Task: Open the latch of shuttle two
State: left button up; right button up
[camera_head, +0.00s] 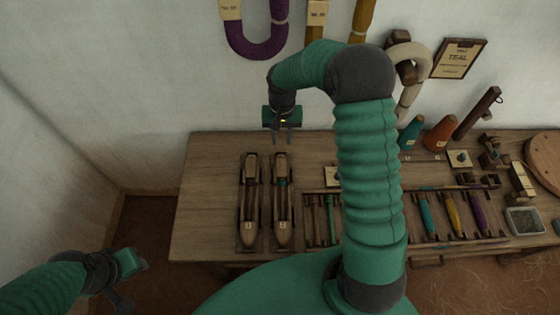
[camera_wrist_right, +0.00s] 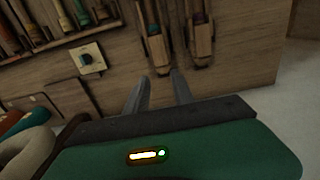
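Two wooden boat-shaped shuttles lie side by side on the table: the left shuttle (camera_head: 249,205) and the right shuttle (camera_head: 283,205). Each has a small pale label near its front end, too small to read surely. The right one shows a bit of teal inside; in the right wrist view it (camera_wrist_right: 157,47) is on the left, with the other shuttle (camera_wrist_right: 200,42) beside it. No latch can be made out clearly. My right gripper (camera_head: 282,139) is open and empty, above the table behind the shuttles. My left gripper (camera_head: 128,282) is low at the left, away from the table.
A rack (camera_head: 322,220) of slim bobbins stands just right of the shuttles, partly behind my right arm. A small tagged block (camera_head: 332,174) sits behind it. Cones, coloured bobbins and a metal tray (camera_head: 524,221) are farther right. The table's left end is clear.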

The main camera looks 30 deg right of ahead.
aim_at(282, 163)
jog(key=f+b, duration=0.1)
jog(key=f, duration=1.3)
jog(key=shift+d, duration=0.2)
jog(key=shift+f, duration=0.25)
jog(key=shift+w+a, duration=0.1)
jog(key=shift+a, duration=0.2)
jog(key=shift+d, duration=0.15)
grip_shut()
